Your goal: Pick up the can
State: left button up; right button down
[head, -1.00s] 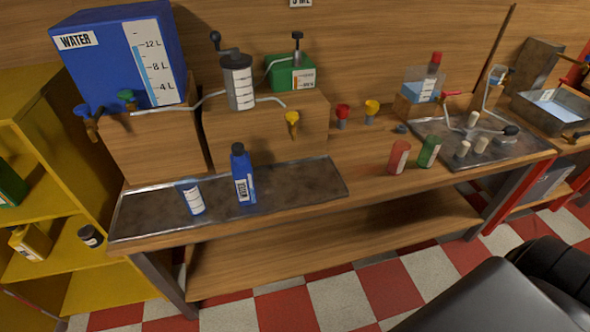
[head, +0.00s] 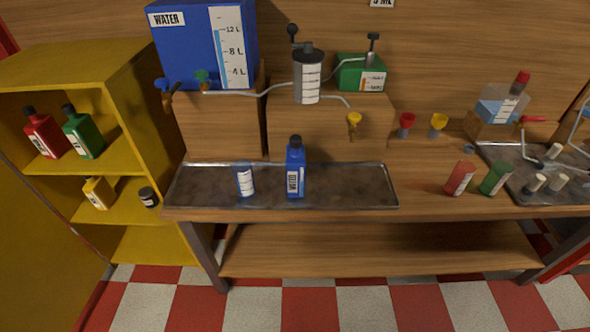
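The task's can could be one of several containers; I cannot tell which. A blue bottle with a black cap and white label (head: 296,168) stands upright on the metal tray (head: 345,190). A small blue container with a white scale label (head: 244,181) stands left of it on the tray. A red container (head: 460,178) and a green container (head: 495,178), both with white labels, stand on the bench at the right. Neither of my grippers is in view.
A yellow shelf (head: 115,85) at the left holds red, green and yellow bottles and a dark jar. A blue WATER tank (head: 195,60) sits on a wooden block behind the tray. A second metal tray (head: 520,190) holds fittings at the right. The checkered floor in front is clear.

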aim_at(296, 162)
jog(key=k, duration=1.25)
jog(key=u, duration=1)
jog(key=i, duration=1.55)
jog(key=z, duration=0.35)
